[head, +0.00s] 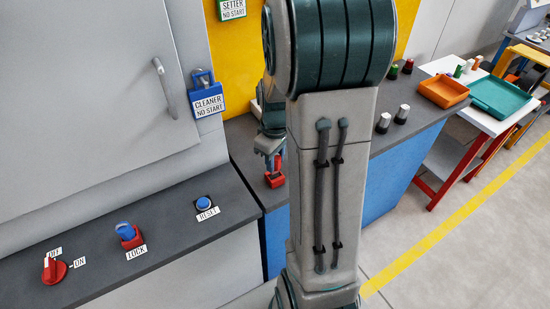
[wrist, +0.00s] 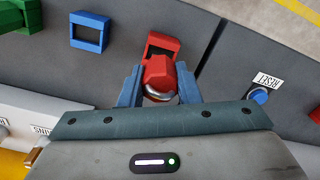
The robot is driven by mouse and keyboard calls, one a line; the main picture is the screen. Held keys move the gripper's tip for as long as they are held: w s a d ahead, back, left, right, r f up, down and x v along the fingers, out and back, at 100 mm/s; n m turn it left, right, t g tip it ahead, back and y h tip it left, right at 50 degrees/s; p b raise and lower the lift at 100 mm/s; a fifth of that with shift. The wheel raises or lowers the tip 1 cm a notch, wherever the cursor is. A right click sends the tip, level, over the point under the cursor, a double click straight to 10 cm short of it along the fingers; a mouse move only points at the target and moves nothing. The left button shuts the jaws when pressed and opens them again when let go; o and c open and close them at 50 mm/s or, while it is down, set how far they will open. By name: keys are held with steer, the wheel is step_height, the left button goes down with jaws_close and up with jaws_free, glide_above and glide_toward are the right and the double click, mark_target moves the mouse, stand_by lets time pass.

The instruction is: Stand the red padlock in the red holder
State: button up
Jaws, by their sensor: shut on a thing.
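My gripper (wrist: 160,88) is shut on the red padlock (wrist: 158,72), with one blue-grey finger on each side of it. The padlock's silver shackle faces my wrist and its red body points away. The red holder (wrist: 161,43), a square open frame on the dark bench, shows just beyond the padlock in the wrist view. The padlock overlaps its near part; I cannot tell whether the padlock is in it or above it. In the head view my gripper (head: 269,153) points down over the red holder (head: 275,181), beside my arm.
In the wrist view a blue holder (wrist: 89,32) and a green holder (wrist: 22,15) stand to the left. A RESET button (wrist: 258,95) is on the right, past a bench seam. In the head view a blue padlock (head: 206,98) hangs on the cabinet, and a red-blue LOCK switch (head: 129,236) sits nearer.

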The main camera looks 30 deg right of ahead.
steer(key=shift+f+b, duration=1.4)
steer(key=shift+f, duration=0.35)
steer(key=o, duration=1)
steer(key=shift+o, duration=0.2)
